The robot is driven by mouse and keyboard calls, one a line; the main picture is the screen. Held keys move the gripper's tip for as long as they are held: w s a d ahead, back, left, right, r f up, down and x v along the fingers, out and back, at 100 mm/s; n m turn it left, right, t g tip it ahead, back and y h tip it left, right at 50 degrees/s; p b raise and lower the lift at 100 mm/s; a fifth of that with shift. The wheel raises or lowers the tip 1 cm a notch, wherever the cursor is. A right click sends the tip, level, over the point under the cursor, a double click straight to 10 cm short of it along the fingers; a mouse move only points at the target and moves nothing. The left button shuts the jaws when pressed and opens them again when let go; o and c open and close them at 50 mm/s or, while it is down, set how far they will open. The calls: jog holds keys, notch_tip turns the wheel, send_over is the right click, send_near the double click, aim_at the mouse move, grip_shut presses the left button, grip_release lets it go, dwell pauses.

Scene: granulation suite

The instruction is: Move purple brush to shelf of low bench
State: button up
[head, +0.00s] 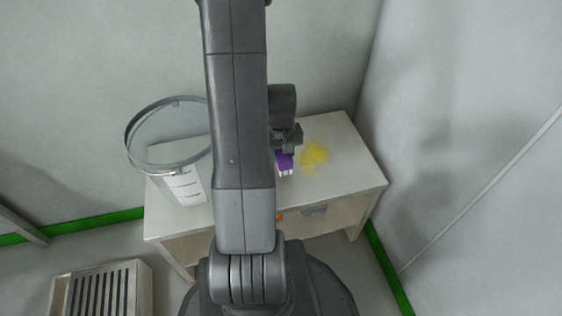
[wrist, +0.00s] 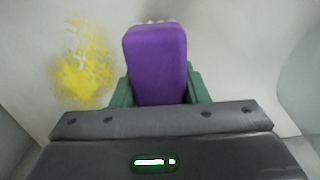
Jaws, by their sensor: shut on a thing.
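The purple brush (wrist: 156,62) is between the green fingers of my gripper (wrist: 160,90) in the wrist view, with pale bristles at its far end. In the head view the purple brush (head: 284,162) shows just right of my arm, over the top of the low bench (head: 350,165). My gripper (head: 286,148) is shut on it there. I cannot tell whether the brush touches the bench top. The bench has an open shelf (head: 335,215) under its top, partly hidden by my arm.
Yellow powder (head: 314,155) lies on the bench top right of the brush. A clear round container with a grey rim (head: 140,160) stands at the bench's left. An orange item (head: 279,217) and a grey item (head: 314,210) show below the top's front edge. A slatted unit (head: 100,290) is lower left.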

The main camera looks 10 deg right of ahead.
notch_tip(320, 180, down, 2)
jog(key=shift+f, duration=0.1)
jog(key=o, duration=0.6)
jog(key=shift+f+b, duration=0.1)
jog(key=shift+b, duration=0.2)
jog(key=shift+c, duration=0.2)
jog(key=o, duration=0.4)
